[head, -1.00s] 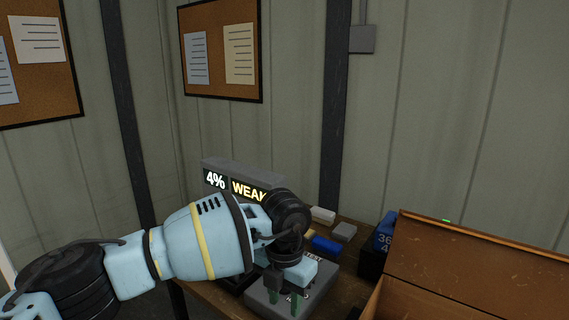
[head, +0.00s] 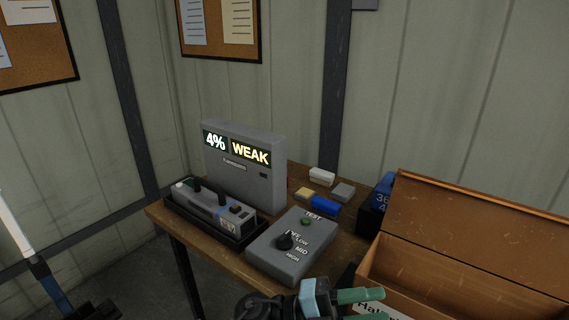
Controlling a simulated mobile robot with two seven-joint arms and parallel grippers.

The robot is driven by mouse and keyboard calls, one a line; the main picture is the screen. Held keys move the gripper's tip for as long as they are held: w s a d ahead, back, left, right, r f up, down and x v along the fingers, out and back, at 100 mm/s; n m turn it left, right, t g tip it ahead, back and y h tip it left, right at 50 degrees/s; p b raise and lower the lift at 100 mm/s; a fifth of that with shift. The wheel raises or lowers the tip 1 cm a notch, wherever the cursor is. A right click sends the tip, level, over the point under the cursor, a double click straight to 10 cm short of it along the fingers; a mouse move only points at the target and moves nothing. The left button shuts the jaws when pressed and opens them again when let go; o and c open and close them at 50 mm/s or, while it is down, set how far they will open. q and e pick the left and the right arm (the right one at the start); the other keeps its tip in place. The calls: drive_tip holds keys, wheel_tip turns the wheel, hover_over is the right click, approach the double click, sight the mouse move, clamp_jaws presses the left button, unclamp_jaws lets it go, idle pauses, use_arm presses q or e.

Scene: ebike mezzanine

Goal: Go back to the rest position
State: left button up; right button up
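My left gripper (head: 366,307) is at the bottom edge of the head view, low in front of the table. Its two green fingers point right, are apart, and hold nothing visible. The end of its lower finger is partly cut off by the frame. It is clear of the grey control box (head: 291,250), which has a green TEST button (head: 306,220) and a black knob (head: 285,241). The knob's exact setting is hard to read. Behind stands a grey tester (head: 262,178) showing "4%" and "WEAK". My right gripper is not in view.
A battery pack lies in a black tray (head: 179,212) at the table's left. White, yellow, grey and blue blocks (head: 325,206) lie behind the box. A blue battery (head: 383,192) and an open brown bin (head: 446,278) stand right. The floor to the left has free room.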

use_arm(q)
drive_tip(key=w+a+f+n+t+y, duration=0.2)
drive_tip(key=a+f+n+t+y, duration=0.3)
drive_tip(key=a+f+n+t, duration=0.5)
drive_tip(key=w+a+f+n+t+y, duration=0.2)
drive_tip(key=a+f+n+t+y, duration=0.45)
drive_tip(key=n, duration=0.75)
drive_tip(key=s+a+f+n+g+y, duration=0.5)
drive_tip(key=s+a+f+n+y, duration=0.2)
drive_tip(key=s+a+f, duration=1)
drive_tip(key=shift+s+a+n+y, duration=0.35)
drive_tip(key=shift+s+n+y, duration=0.1)
drive_tip(key=shift+s, duration=0.65)
